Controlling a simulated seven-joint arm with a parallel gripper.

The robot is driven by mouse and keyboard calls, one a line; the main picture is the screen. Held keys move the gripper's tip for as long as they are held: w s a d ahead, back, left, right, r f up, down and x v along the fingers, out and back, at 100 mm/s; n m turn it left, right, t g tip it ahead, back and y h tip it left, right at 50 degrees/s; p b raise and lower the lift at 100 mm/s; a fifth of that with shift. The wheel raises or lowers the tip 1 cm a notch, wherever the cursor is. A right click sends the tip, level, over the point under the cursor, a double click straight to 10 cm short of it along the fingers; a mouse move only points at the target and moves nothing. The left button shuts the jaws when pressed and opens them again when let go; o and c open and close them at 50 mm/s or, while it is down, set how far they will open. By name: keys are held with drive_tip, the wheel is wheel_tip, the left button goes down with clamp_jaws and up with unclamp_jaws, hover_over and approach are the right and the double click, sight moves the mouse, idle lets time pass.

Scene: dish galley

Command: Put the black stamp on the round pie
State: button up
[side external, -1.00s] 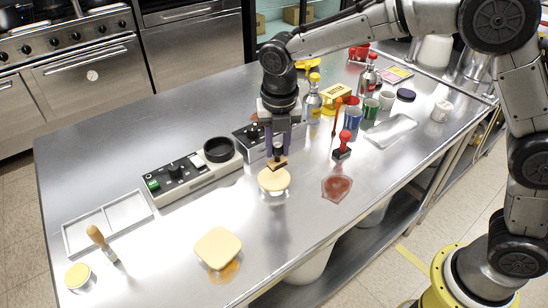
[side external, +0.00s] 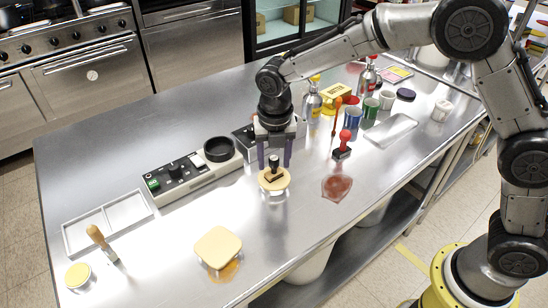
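The black stamp (side external: 274,168) has a dark handle and a brown base. It sits upright on the top of the round pie (side external: 273,183), a pale yellow disc near the middle of the table. My gripper (side external: 274,163) is just above and around the stamp's handle, with its two purple fingers spread to either side. The fingers are apart and a gap shows between each finger and the handle.
A red-handled stamp (side external: 342,146) stands right of the pie, near a red-brown patch (side external: 337,187). A square yellow pie (side external: 217,247) lies at front left. A control box (side external: 188,175) stands left. Bottles and cups crowd the back right. Clear steel lies between the pies.

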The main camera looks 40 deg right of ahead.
wheel_tip(320, 180, up, 12)
drive_tip(key=s, duration=0.1)
drive_tip(key=s+d+r+m, duration=0.4)
drive_tip(key=s+d+m, duration=0.1)
drive_tip(key=m, duration=0.1)
drive_tip(key=s+d+f+m+t, duration=0.1)
drive_tip(key=s+d+m, duration=0.4)
drive_tip(key=s+m, duration=0.6)
drive_tip(key=s+d+f+m+t, duration=0.1)
drive_tip(key=s+d+m+t, duration=0.2)
drive_tip(key=s+d+m, duration=0.3)
drive_tip(key=s+m, duration=0.5)
drive_tip(key=m, duration=0.2)
drive_tip(key=shift+s+f+y, duration=0.3)
drive_tip(key=shift+f, duration=0.05)
